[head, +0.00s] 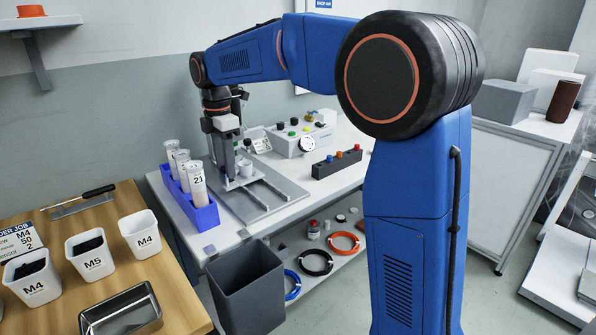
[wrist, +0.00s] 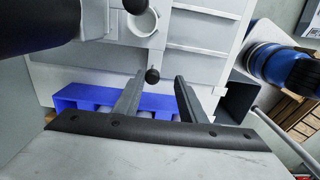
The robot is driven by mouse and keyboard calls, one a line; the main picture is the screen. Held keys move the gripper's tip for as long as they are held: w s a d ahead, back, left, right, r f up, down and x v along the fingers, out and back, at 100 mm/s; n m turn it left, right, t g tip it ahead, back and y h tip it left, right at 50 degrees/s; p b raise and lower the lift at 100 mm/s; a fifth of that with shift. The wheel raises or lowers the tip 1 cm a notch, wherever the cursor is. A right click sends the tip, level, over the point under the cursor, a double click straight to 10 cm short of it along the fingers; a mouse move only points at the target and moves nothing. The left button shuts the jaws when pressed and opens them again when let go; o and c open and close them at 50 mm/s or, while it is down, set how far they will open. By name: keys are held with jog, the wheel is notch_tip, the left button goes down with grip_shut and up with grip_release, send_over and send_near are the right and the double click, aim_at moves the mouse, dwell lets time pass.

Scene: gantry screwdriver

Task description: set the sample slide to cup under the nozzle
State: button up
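My gripper (wrist: 160,77) is open and empty in the wrist view. A small black ball knob (wrist: 152,75) shows between its two fingertips, nearer the left one; I cannot tell whether they are level with it. The knob sits at the end of a light grey slide piece (wrist: 155,55). A white round cup (wrist: 142,22) stands on that piece, and it also shows in the head view (head: 245,168). A second dark round part (wrist: 135,5), possibly the nozzle, overlaps the cup's upper edge. In the head view my arm's end hangs over the grey gantry base (head: 262,200).
A blue rack (head: 203,216) with several tubes stands left of the base. A control box (head: 300,143) with coloured knobs and a dark button strip (head: 337,162) stand to the right. A dark bin (head: 247,285) stands in front of the bench.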

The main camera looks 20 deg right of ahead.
jog(key=s+d, duration=0.3)
jog(key=s, duration=0.8)
notch_tip(320, 180, up, 17)
jog(key=s+d+f+m+t, duration=0.2)
jog(key=s+d+f+m, duration=0.8)
jog(key=s+d+m, duration=0.1)
jog(key=shift+s+f, duration=0.25)
jog(key=shift+s, duration=0.55)
dwell(0.4)
jog(key=w+a+r+n+g, duration=0.2)
jog(key=w+a+r+n, duration=0.85)
jog(key=w, duration=0.35)
notch_tip(320, 180, down, 17)
jog(key=shift+n, duration=0.25)
